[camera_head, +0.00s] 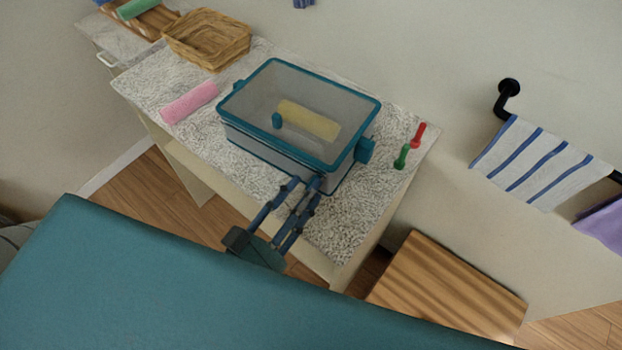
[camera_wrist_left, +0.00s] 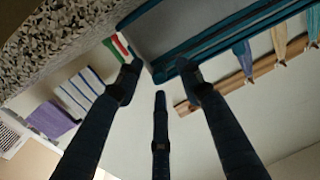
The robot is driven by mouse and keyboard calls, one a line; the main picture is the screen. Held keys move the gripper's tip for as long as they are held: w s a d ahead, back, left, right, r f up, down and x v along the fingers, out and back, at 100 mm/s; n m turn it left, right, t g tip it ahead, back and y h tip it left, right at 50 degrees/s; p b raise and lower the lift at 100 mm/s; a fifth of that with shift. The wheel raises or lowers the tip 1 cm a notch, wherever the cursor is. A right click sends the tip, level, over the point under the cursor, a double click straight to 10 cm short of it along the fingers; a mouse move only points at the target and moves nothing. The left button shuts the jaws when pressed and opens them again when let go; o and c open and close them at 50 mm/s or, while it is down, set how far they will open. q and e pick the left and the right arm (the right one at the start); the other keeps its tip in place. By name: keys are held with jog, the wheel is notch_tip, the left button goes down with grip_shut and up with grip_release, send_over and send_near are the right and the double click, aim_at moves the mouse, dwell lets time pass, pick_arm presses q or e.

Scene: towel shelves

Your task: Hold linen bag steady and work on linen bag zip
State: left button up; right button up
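The linen bag (camera_head: 300,150) is a box-shaped, see-through grey bag with teal edging, standing on the speckled worktop. A yellow rolled towel (camera_head: 308,119) shows through its top. Contact is unclear. My right gripper is out of view.
A pink roll (camera_head: 189,102) lies left of the bag, and a wicker basket (camera_head: 207,38) stands behind it. Red (camera_head: 418,135) and green (camera_head: 401,157) handled items lie to the right. A striped towel (camera_head: 540,162) hangs on the wall rail. The worktop's near right is clear.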

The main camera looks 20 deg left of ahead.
pick_arm(q)
jog(key=shift+x, duration=1.5)
grip_shut()
